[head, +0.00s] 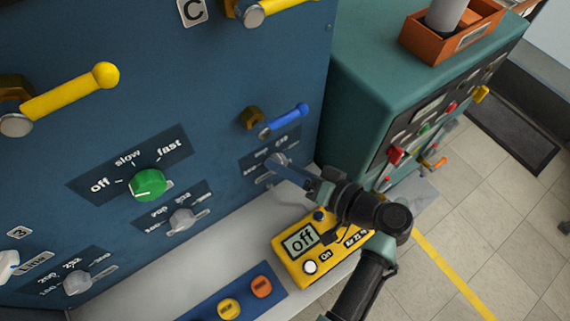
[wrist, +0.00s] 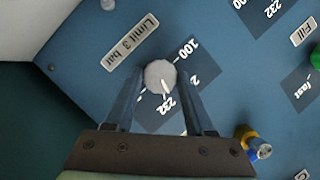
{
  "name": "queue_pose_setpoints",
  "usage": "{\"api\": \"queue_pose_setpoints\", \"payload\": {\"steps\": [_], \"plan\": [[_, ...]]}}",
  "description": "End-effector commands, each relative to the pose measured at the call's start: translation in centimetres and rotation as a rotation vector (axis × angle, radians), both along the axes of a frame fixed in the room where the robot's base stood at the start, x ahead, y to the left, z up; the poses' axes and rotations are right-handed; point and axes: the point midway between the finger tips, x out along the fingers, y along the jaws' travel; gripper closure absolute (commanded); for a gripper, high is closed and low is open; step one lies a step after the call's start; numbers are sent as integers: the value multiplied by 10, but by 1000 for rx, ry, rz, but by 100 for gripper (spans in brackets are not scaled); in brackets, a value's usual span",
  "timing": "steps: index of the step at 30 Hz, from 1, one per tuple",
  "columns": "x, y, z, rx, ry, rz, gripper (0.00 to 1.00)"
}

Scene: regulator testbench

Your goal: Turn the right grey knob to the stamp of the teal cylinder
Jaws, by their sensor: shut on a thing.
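In the head view my gripper (head: 279,163) reaches the panel's lower right and largely covers this knob. I see no teal cylinder; only a grey cylinder (head: 445,15) stands in an orange tray (head: 409,38).
A blue lever (head: 285,121) sticks out just above my gripper. Other grey knobs (head: 182,220) and a green knob (head: 149,184) lie to the left. A yellow meter (head: 283,254) reading "off" lies below my arm. A teal cabinet (head: 365,60) stands close on the right.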

Motion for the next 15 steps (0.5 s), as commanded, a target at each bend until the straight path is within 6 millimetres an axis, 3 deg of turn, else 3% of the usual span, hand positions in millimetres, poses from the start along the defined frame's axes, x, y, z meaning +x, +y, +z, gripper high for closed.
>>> {"api": "queue_pose_setpoints", "payload": {"steps": [15], "plan": [[0,0,-3,213,144,1,100]]}}
